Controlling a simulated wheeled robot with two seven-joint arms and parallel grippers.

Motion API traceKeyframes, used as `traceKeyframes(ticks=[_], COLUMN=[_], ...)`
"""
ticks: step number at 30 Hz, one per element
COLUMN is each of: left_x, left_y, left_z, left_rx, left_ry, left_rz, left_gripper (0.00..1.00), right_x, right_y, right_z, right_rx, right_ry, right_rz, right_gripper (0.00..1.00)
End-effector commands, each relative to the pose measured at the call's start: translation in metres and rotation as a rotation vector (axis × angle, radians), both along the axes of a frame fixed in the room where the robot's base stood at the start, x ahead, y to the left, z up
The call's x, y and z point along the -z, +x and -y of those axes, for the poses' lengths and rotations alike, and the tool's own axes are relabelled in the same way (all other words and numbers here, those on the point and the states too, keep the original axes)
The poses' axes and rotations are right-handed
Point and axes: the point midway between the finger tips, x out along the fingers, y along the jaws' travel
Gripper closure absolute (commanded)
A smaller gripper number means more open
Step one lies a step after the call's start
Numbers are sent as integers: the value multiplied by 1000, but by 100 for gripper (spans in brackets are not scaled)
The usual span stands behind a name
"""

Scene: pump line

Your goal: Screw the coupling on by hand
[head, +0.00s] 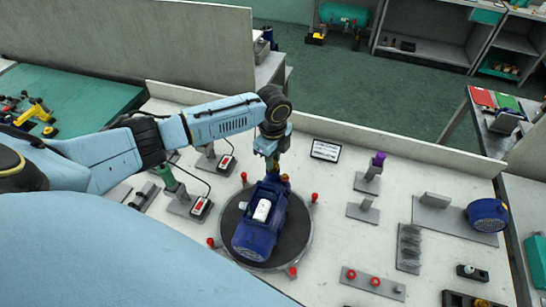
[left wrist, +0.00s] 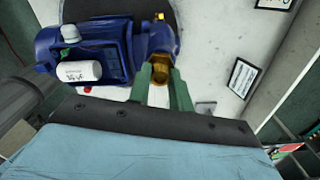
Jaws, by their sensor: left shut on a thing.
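My left gripper (head: 272,168) reaches down at the pump's far end in the head view. In the left wrist view its two green fingers (left wrist: 161,88) are shut on a brass-coloured coupling (left wrist: 161,66). The coupling is at the end of the pump's blue port (left wrist: 160,40); how far it is seated there cannot be told. The pump body (left wrist: 90,50) is left of the fingers. My right gripper is out of view.
Red knobs (head: 314,198) ring the round plate. Red-switched stands (head: 201,207) are to its left. A framed card (head: 326,150), a purple-topped stand (head: 375,165) and a blue motor part (head: 488,214) are to the right. A low wall (head: 390,160) runs along the bench's back.

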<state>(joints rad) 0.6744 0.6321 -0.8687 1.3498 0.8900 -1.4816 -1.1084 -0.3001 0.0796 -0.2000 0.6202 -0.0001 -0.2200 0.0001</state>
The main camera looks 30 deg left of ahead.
Motion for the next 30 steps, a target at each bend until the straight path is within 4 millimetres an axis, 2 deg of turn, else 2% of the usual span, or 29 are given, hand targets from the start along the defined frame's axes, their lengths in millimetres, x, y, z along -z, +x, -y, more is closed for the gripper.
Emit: traceKeyframes(ticks=[5,13,23,30], left_x=[2,2,2,2], left_y=[-2,-2,-2,-2], left_z=[0,0,0,0], left_rx=[28,280,308,534], left_ry=[1,1,0,0], left_rz=[-6,-5,-5,-6], left_gripper=[100,100,100,100], right_x=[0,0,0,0], right_y=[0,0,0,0], right_z=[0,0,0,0], right_rx=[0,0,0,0], right_ry=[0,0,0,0], right_rz=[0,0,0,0], right_gripper=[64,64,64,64])
